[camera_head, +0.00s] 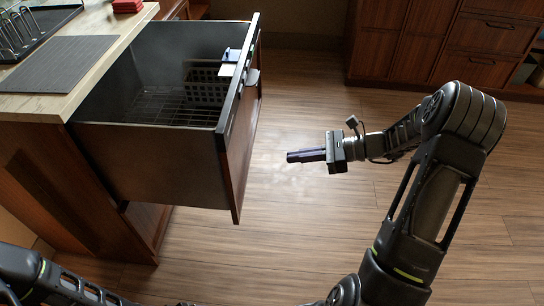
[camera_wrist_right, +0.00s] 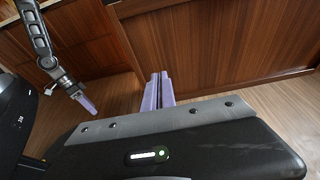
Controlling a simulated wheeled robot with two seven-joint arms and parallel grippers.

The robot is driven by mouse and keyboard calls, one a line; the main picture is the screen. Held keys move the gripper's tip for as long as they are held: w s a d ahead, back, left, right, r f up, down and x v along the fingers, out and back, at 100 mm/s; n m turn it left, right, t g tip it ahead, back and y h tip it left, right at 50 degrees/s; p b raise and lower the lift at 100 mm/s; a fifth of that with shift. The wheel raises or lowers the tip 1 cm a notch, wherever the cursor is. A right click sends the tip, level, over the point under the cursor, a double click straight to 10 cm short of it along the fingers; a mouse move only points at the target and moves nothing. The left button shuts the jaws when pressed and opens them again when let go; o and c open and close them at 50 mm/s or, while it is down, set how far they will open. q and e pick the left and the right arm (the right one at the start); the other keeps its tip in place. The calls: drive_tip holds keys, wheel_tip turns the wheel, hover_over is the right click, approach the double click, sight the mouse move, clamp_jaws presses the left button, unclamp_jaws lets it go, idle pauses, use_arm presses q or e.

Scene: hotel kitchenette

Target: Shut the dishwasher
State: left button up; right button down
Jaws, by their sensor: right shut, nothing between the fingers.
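The dishwasher (camera_head: 165,176) is a drawer type with grey walls and a wooden front (camera_head: 240,150), pulled far out from under the counter. A rack and a grey basket (camera_head: 205,84) are inside it. My right gripper (camera_head: 290,156) is shut and empty, in front of the drawer's wooden front and apart from it. Its purple fingers (camera_wrist_right: 158,92) also show in the right wrist view, before wooden panels. My left arm is at the bottom left of the head view. In the right wrist view my left gripper (camera_wrist_right: 88,104) shows small; its opening is unclear.
The counter (camera_head: 105,45) at the upper left holds a dark mat (camera_head: 60,62), a tray with a wire rack (camera_head: 18,35) and a red item (camera_head: 127,5). Wooden cabinets (camera_head: 430,45) stand at the back right. The floor (camera_head: 310,220) between is clear.

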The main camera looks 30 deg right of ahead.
sight(237, 161)
drive_tip(key=x, duration=1.2)
drive_tip(key=shift+w+a+r, duration=0.1)
drive_tip(key=shift+a+r, duration=0.15)
drive_tip(key=shift+r, duration=0.05)
drive_tip(key=shift+w+a, duration=0.35)
drive_tip(key=shift+a, duration=0.1)
use_arm(q)
drive_tip(key=shift+f, duration=0.15)
use_arm(e)
drive_tip(key=shift+a, duration=0.1)
